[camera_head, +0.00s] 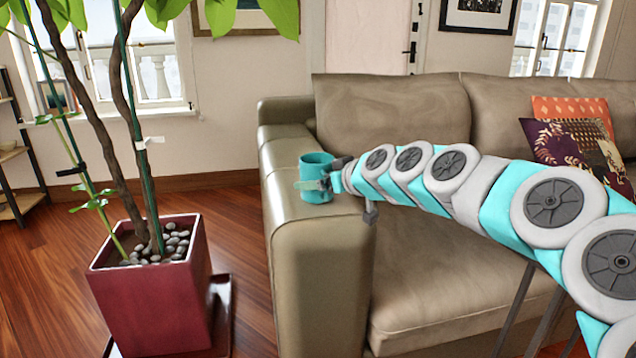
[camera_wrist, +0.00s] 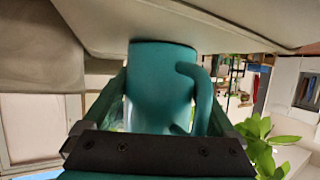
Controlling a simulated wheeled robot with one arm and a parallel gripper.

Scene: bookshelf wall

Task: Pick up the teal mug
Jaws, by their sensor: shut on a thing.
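The teal mug (camera_head: 316,170) is upright at the sofa's left armrest in the head view, at the end of my arm. My gripper (camera_head: 326,182) reaches it from the right and is shut on it. In the wrist view the mug (camera_wrist: 160,85) fills the middle between the two fingers of my gripper (camera_wrist: 165,100), with its handle toward the right. That view appears upside down, with the armrest surface at the top, against or very close to the mug's base. I cannot tell whether there is a gap under the mug.
The beige leather sofa (camera_head: 430,290) has the armrest (camera_head: 305,225) under the mug. Patterned cushions (camera_head: 572,143) lie on its right side. A potted plant in a red square pot (camera_head: 150,300) stands on the wooden floor to the left. Bare floor (camera_head: 240,240) lies between pot and sofa.

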